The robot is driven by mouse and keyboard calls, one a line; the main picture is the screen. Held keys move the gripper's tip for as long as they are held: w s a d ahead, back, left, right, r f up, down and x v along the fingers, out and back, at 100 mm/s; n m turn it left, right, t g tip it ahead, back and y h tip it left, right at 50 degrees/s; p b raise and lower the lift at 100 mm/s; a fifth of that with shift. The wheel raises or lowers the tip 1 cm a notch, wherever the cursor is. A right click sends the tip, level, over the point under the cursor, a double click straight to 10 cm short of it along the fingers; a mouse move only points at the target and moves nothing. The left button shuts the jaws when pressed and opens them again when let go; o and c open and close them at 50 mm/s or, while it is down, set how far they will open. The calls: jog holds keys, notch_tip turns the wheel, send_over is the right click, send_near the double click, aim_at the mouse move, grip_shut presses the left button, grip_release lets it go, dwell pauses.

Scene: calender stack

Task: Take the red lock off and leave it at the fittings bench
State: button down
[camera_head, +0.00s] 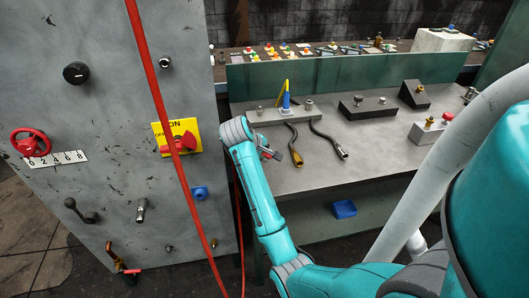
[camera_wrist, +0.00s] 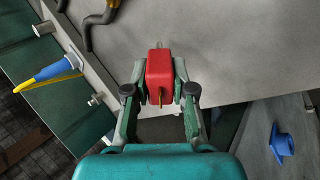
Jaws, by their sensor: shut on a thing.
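The red lock (camera_wrist: 159,70) is between the fingers of my gripper (camera_wrist: 160,88) in the wrist view. The fingers are shut on its sides; its shackle points away from me, and a small brass key sticks out at the near end. In the head view the lock (camera_head: 296,157) shows small at the end of my gripper (camera_head: 283,155), over the front left part of the grey bench (camera_head: 330,176). The yellow ON plate (camera_head: 188,129) with a red rotary handle (camera_head: 180,144) is on the panel to the left, apart from my gripper.
Two hoses (camera_head: 335,145) with metal ends lie on the bench, near a block with a blue and yellow plug (camera_head: 286,103). A dark block (camera_head: 368,107) and a light block (camera_head: 428,132) stand farther right. Bare bench top lies between. A red cord (camera_head: 165,118) hangs before the panel (camera_head: 106,110).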

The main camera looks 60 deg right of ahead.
jog(key=shift+f, duration=0.45)
dwell(0.3)
jog(key=shift+c, duration=1.6)
grip_release()
jog(key=v, duration=0.7)
dwell(0.5)
